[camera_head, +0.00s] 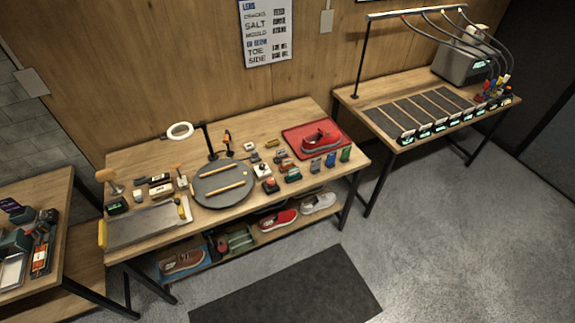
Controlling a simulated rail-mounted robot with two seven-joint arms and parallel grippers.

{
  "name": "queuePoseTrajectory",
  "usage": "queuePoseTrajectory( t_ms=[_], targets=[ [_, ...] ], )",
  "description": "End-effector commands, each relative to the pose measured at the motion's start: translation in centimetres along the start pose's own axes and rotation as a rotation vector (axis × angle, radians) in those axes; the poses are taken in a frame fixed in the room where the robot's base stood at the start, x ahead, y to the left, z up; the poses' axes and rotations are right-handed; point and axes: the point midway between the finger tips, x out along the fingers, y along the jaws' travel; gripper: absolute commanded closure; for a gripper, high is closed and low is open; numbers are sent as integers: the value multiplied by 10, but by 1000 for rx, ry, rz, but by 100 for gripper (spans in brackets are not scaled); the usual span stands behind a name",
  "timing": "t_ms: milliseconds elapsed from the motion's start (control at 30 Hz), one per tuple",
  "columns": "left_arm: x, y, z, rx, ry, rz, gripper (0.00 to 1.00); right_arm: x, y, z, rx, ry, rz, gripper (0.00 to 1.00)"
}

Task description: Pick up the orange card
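A small orange-red flat piece (40,259) lies among the dark items on the left table; it looks like the orange card, but it is too small to be sure. None of these looks clearly orange. Neither of my grippers is in view.
The middle workbench (150,157) holds a round dark turntable (210,195), a metal tray (145,228) and a red tray (297,135) with a red shoe. Shoes sit on its lower shelf. A right table (395,92) stands apart; a dark mat (290,295) lies on open floor.

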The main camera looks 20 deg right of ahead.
Motion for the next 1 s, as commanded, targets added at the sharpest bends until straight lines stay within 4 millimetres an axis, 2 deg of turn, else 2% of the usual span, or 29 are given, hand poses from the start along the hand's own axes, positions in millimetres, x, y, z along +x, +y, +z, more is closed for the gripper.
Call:
queuePoseTrajectory(
  t_ms=[467,1000],
  targets=[
    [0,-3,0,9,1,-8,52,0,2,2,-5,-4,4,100],
    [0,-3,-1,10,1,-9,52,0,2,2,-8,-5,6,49]
  ],
)
